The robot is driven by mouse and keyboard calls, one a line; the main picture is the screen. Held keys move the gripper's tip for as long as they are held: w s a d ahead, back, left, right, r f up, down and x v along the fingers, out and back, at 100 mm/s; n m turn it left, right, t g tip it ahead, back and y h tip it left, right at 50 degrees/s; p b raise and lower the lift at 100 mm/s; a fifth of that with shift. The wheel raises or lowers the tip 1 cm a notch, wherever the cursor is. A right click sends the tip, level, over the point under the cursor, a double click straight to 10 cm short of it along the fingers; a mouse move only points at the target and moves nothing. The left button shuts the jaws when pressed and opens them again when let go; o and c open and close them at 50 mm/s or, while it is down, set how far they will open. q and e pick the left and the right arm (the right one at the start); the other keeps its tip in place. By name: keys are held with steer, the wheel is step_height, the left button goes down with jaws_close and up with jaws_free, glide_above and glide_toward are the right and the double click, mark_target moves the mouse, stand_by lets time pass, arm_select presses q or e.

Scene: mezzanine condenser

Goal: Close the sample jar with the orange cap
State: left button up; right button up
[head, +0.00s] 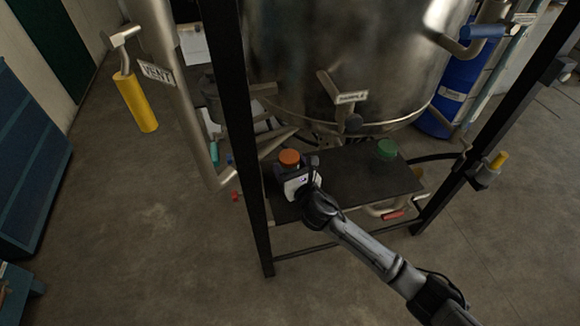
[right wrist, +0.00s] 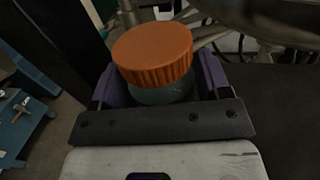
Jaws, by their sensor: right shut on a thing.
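The orange cap (head: 289,157) sits on top of the sample jar at the left end of the dark shelf. In the right wrist view the ribbed orange cap (right wrist: 154,55) shows large, with the clear, greenish jar (right wrist: 165,94) just below it. My right gripper (head: 295,168) is shut on the jar, its purple fingers on either side below the cap. The lower jar is hidden behind the gripper body. My left gripper is not in view.
A green-capped object (head: 387,149) stands at the right of the shelf (head: 345,178). A steel vessel (head: 350,60) with a sample valve (head: 350,98) hangs above. A black frame post (head: 240,130) stands close left of my gripper. The shelf's middle is clear.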

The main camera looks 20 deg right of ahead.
steer(key=o, duration=1.3)
steer(key=shift+f, duration=0.15)
steer(key=o, duration=0.4)
steer(key=shift+s+r, duration=0.15)
steer(key=shift+r, duration=0.05)
steer(key=s, duration=0.3)
steer(key=s+p, duration=0.1)
steer(key=s, duration=0.3)
steer(key=s+d+p, duration=0.1)
steer(key=s, duration=0.2)
steer(key=shift+s, duration=0.85)
